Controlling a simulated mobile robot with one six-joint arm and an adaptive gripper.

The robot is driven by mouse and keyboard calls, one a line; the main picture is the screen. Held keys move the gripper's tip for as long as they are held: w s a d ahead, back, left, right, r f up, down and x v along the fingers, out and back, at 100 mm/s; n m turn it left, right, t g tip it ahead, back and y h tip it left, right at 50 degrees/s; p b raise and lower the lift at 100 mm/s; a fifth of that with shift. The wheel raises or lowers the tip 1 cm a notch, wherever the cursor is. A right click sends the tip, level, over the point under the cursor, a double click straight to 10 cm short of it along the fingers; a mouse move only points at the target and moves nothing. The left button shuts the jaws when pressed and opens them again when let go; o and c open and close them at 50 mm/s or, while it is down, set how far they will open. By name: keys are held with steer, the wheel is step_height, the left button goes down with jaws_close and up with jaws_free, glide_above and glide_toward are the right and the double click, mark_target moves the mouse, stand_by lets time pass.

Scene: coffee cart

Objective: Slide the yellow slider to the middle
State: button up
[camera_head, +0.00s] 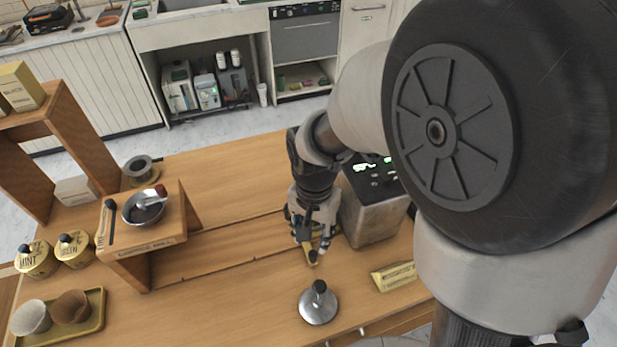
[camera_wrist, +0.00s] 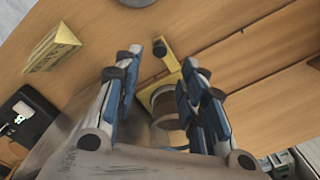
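The yellow slider (camera_head: 311,254) is a bracket with a dark knob at its end, at the wooden cart top beside the grey machine, partly hidden by my gripper (camera_head: 311,243). In the wrist view the yellow slider (camera_wrist: 190,73) shows between and just beyond the fingers, with a ring-shaped part behind it. My gripper (camera_wrist: 167,68) is open, its fingers spread on either side of the slider. The right finger looks close to the yellow part; I cannot tell whether it touches.
A grey machine (camera_head: 371,218) stands right of my gripper. A silver tamper (camera_head: 318,308) and a yellow sign (camera_head: 394,276) are in front. A small wooden stand (camera_head: 150,238) with a metal pan (camera_head: 144,214) is left. The cart top (camera_head: 230,250) between is clear.

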mark_target(313, 253)
step_height(313, 253, down, 9)
steer(key=b, duration=0.3)
steer(key=shift+f, duration=0.2)
steer(key=shift+c, duration=0.3)
jaws_close()
stand_by(0.3)
